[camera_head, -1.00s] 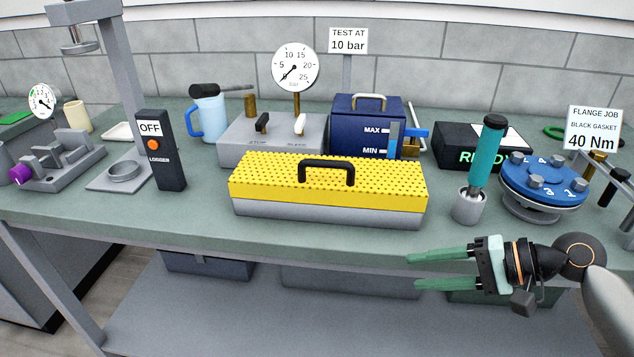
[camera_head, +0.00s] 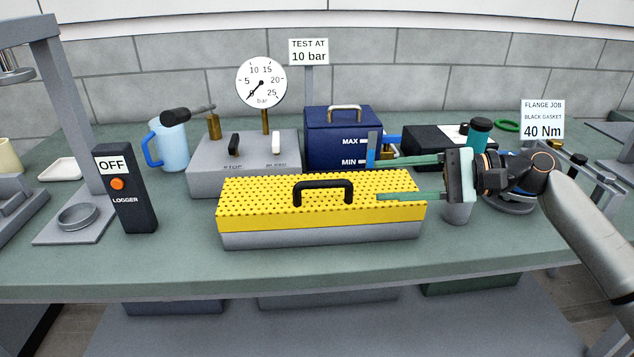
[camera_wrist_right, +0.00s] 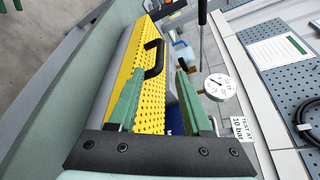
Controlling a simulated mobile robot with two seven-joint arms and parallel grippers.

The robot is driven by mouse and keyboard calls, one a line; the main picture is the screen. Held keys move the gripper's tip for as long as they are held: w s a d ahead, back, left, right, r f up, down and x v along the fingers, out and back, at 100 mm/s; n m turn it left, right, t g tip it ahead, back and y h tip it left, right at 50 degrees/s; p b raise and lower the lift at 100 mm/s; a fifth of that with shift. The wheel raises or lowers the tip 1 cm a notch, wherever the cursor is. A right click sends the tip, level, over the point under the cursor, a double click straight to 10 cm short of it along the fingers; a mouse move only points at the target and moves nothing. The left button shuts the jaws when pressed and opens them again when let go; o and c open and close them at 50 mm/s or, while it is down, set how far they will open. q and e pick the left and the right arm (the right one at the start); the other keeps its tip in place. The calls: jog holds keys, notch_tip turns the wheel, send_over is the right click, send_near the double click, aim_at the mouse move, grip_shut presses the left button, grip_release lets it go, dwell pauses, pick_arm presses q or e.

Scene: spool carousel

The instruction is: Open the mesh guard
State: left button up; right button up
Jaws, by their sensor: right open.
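The mesh guard (camera_head: 250,197) is a yellow perforated cover lying shut on a long grey base (camera_head: 320,235) on the bench. A black handle (camera_head: 323,186) arches from its top. My right gripper (camera_head: 378,178) is open and empty, its green fingers pointing left over the guard's right end, apart from the handle. In the right wrist view, the handle (camera_wrist_right: 155,58) lies ahead of the spread fingers (camera_wrist_right: 155,85), nearer the left one, over the yellow mesh (camera_wrist_right: 150,112). My left gripper is not in the head view; green finger-like tips show at the wrist view's top left corner.
Behind the guard stand a grey valve block (camera_head: 240,160) with a pressure gauge (camera_head: 262,82) and a blue tank (camera_head: 340,140). A logger (camera_head: 125,190) reading OFF stands to the left. A teal-handled tool (camera_head: 480,130) is behind my right gripper. The bench front is clear.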

aim_at(336, 183)
jog(key=x, duration=1.1)
jog(key=shift+a+f, duration=0.1)
jog(key=shift+a, duration=0.15)
grip_shut()
dwell(0.9)
